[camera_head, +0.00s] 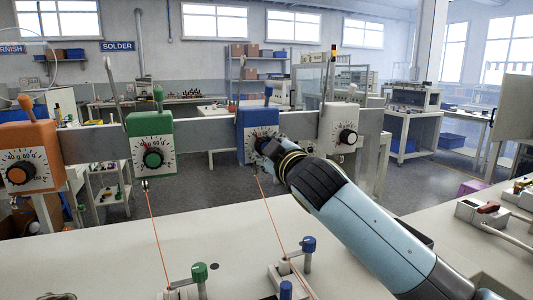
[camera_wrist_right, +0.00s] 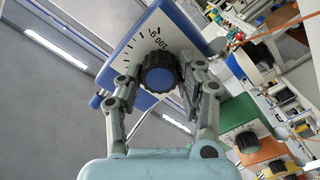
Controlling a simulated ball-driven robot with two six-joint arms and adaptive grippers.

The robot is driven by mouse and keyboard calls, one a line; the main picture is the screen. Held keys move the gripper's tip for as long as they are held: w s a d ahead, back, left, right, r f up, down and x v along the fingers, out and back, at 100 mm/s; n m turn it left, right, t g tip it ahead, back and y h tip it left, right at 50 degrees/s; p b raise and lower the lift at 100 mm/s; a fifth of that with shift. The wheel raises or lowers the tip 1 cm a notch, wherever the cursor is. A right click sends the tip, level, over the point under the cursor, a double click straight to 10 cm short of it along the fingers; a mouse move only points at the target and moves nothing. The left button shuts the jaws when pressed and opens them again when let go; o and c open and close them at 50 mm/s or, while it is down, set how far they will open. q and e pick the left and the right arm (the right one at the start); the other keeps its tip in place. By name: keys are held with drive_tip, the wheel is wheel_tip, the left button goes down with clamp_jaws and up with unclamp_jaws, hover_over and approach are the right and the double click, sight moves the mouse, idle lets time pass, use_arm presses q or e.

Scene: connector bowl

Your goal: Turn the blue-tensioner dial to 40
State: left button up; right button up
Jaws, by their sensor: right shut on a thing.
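The blue tensioner (camera_head: 243,133) hangs on the grey rail, between the green and white tensioners. Its white scale plate shows in the right wrist view (camera_wrist_right: 160,32), with the figures 0 and 100 near the knob. Its dial knob (camera_wrist_right: 158,72) is black and ribbed with a blue cap. My right gripper (camera_wrist_right: 160,80) is shut on the knob, one finger on each side. In the head view the gripper (camera_head: 264,146) covers the knob and part of the scale, so the dial's setting cannot be read. My left gripper is not in view.
The orange (camera_head: 38,145), green (camera_head: 140,128) and white (camera_head: 335,120) tensioners share the rail (camera_head: 95,142). Thin orange wires run down from the green and blue ones to clamps on the pale bench (camera_head: 120,262). Red-handled devices lie at the right.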

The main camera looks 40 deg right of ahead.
drive_tip(key=shift+f+m, duration=0.15)
drive_tip(key=shift+m, duration=0.45)
drive_tip(key=o, duration=1.2)
drive_tip(key=shift+c, duration=0.2)
drive_tip(key=v, duration=1.2)
